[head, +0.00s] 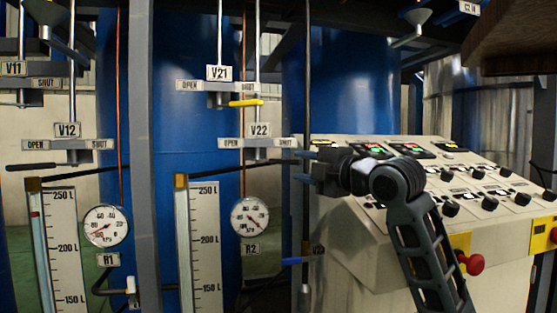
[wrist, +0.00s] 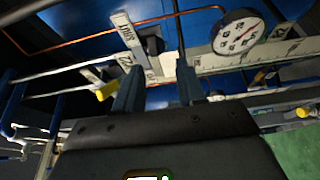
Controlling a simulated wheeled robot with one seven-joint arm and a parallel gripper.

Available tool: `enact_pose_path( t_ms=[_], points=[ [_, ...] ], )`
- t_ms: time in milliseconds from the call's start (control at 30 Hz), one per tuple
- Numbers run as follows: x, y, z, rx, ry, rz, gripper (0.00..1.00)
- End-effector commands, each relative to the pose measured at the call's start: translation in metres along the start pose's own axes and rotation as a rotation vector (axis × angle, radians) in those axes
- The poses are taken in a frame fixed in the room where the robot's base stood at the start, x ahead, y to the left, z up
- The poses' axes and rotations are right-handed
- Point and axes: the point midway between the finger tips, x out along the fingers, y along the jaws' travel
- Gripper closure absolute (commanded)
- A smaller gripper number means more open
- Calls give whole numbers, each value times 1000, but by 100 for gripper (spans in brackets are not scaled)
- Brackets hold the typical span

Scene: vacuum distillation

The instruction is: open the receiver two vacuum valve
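The V22 valve tag (head: 258,130) sits on a plate marked OPEN at left and SHUT at right, above the R2 gauge (head: 250,217). A thin dark bar (head: 268,163) below that plate runs right towards my gripper (head: 299,166). Above is the V21 tag (head: 219,73), with a yellow handle (head: 246,102) pointing right, below SHUT. My gripper is just right of the V22 plate. In the wrist view its fingers (wrist: 160,72) stand apart with no handle clearly held between them. A yellow handle (wrist: 106,91) lies beside the left finger. Contact cannot be told.
A grey upright post (head: 146,200) stands left of the R2 level scale (head: 205,245). V11 (head: 13,69) and V12 (head: 67,130) are on the far left. A control panel (head: 440,235) with knobs and a red button (head: 473,264) is at right, behind my arm. A blue handle (head: 297,261) is below my gripper.

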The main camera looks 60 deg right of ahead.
Motion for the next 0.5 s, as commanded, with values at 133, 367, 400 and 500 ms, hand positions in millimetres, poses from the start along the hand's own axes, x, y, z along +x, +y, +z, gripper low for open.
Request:
enact_pose_path(
  t_ms=[133,367,400,500],
  points=[
    [-3,5,10,-37,-17,-29,61],
    [20,5,11,-40,-18,-35,61],
    [26,5,11,-40,-17,-34,61],
    [42,5,11,-39,-17,-34,61]
  ],
)
